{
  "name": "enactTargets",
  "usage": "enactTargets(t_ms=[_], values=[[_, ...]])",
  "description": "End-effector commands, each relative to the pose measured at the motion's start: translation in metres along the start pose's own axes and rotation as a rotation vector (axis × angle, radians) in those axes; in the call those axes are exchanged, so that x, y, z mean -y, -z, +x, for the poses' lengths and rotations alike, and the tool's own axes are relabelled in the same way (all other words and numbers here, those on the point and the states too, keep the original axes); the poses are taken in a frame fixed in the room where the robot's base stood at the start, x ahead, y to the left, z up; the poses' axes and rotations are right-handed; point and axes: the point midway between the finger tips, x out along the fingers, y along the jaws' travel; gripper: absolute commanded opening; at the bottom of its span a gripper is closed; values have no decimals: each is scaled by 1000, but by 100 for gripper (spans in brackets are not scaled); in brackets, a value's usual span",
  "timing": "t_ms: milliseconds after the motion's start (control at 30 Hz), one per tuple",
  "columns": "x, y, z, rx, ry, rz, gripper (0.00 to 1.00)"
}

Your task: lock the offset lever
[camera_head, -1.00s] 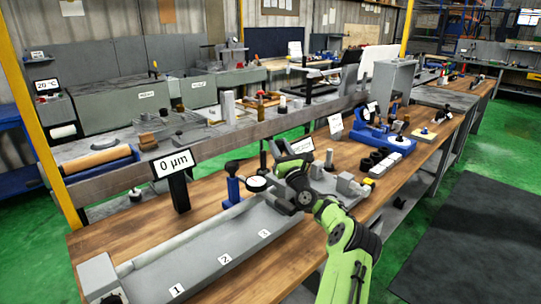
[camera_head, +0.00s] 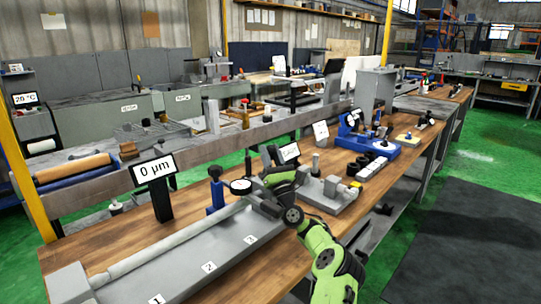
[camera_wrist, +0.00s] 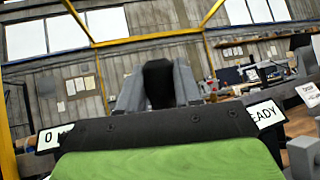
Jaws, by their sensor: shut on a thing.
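My gripper (camera_head: 271,156) is on the workpiece bench at the right end of the long grey machine bed (camera_head: 190,268). In the wrist view, its two grey fingers stand on either side of a black knob-like end (camera_wrist: 158,84) and are shut on it. This is probably the offset lever's handle; its lower part and pivot are hidden behind my gripper body. A black-knobbed blue stand (camera_head: 215,190) with a round dial (camera_head: 240,187) is just left of my gripper in the head view.
A display reading 0 µm (camera_head: 154,171) stands at the left behind the bed. A second display (camera_head: 289,152) is right behind my gripper. A grey block fixture (camera_head: 334,190) and a blue gauge stand (camera_head: 368,143) lie further right.

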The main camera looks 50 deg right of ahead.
Motion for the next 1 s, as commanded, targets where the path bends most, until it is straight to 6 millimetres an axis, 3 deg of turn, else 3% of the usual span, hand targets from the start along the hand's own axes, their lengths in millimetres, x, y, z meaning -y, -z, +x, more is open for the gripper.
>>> enactTargets(t_ms=[67,100,200,533,800,1000], values=[[0,-2,1,5,0,0,0],[0,-2,1,5,0,0,40],[0,-2,1,4,0,0,55],[-1,-5,4,2,0,0,55],[-7,-54,47,5,0,-1,55],[-10,-75,66,3,0,0,55]])
